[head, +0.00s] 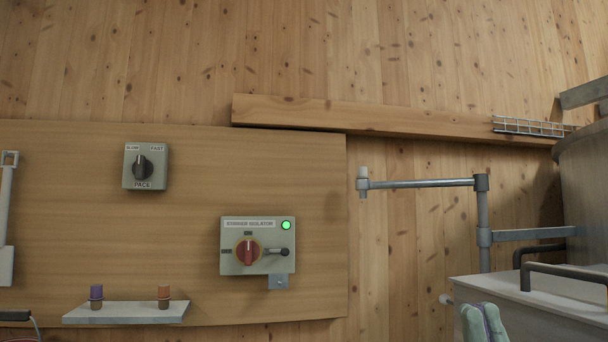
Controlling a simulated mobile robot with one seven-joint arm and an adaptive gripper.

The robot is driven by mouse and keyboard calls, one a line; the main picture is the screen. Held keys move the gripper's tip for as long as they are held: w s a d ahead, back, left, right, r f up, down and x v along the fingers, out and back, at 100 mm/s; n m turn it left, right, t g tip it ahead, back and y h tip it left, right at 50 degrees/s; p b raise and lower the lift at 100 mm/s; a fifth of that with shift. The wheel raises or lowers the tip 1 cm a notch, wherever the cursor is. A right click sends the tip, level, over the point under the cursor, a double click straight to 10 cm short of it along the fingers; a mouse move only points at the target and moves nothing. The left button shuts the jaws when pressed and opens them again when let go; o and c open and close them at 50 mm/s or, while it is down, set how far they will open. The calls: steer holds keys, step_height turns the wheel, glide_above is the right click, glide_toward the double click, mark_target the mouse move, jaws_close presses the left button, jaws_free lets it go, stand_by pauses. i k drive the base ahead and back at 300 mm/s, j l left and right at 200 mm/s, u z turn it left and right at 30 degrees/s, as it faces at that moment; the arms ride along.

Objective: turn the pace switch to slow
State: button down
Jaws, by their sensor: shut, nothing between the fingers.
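The pace switch (143,167) is a black knob on a small grey box, mounted on the wooden panel at the upper left of the head view. The box is marked SLOW at its upper left, FAST at its upper right and PACE below. The knob's grip stands about upright; at this size I cannot tell for certain which mark it points to. Nothing touches or covers the switch. My gripper is not in this view.
A grey isolator box (257,246) with a red knob and a lit green lamp sits lower right of the switch. Below is a small shelf (125,313) with a purple and an orange plug. A metal arm (420,183) juts out at right. The panel around the switch is clear.

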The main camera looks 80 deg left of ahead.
mark_target(142, 168)
steer(key=u, duration=3.2)
